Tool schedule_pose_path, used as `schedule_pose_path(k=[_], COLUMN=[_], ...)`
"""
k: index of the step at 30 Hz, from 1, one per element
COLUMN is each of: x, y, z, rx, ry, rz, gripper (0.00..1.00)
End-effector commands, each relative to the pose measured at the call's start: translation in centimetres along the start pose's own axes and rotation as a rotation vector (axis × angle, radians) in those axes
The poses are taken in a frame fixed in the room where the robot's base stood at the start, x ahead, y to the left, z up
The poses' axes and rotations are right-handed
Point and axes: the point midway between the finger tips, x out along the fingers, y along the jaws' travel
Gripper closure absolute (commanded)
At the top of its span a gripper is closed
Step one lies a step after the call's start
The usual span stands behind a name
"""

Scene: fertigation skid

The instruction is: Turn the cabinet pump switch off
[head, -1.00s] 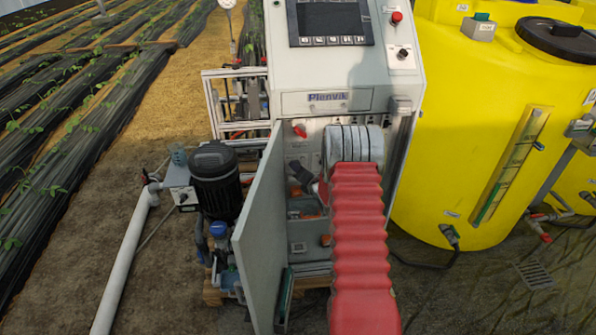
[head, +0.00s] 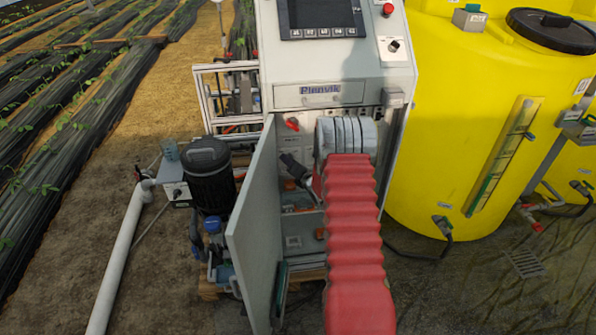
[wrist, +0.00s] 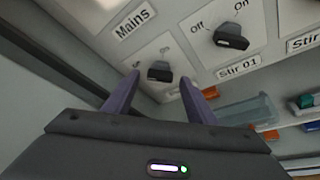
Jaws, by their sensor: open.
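A black rotary knob (wrist: 160,72) on a pale plate sits in the wrist view, below the Mains label (wrist: 131,23). Its own name label is not visible, so I cannot confirm that it is the pump switch. Its small position markings are too blurred to read. My gripper (wrist: 161,76) is open, with one purple-grey finger on each side of this knob; contact is not clear. The gripper body hides what lies below. In the head view my gripper (head: 296,167) is a dark shape inside the open cabinet (head: 335,70), partly hidden by my arm.
A second black knob (wrist: 232,37), marked Off and On with the label Stir 01, is to the right. A red switch (head: 292,124) is higher in the cabinet. The open cabinet door (head: 255,230) stands left of my arm. A yellow tank (head: 440,120) stands on the right.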

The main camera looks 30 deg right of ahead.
Motion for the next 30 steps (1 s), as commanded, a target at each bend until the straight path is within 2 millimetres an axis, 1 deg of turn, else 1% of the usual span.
schedule_pose_path(k=[5,8,24,27,30], x=[-1.5,-2.8,-10.8,-12.0,-12.8], y=[0.0,0.0,0.0,-0.1,-0.1], z=[0.1,0.1,-0.1,-0.1,-0.1], rx=[0.001,0.001,0.000,0.000,0.000], ry=[-0.001,0.000,0.001,0.002,0.002], rz=[-0.001,-0.002,-0.002,-0.001,-0.001], gripper=[0.48,0.48,0.48,0.48,0.48])
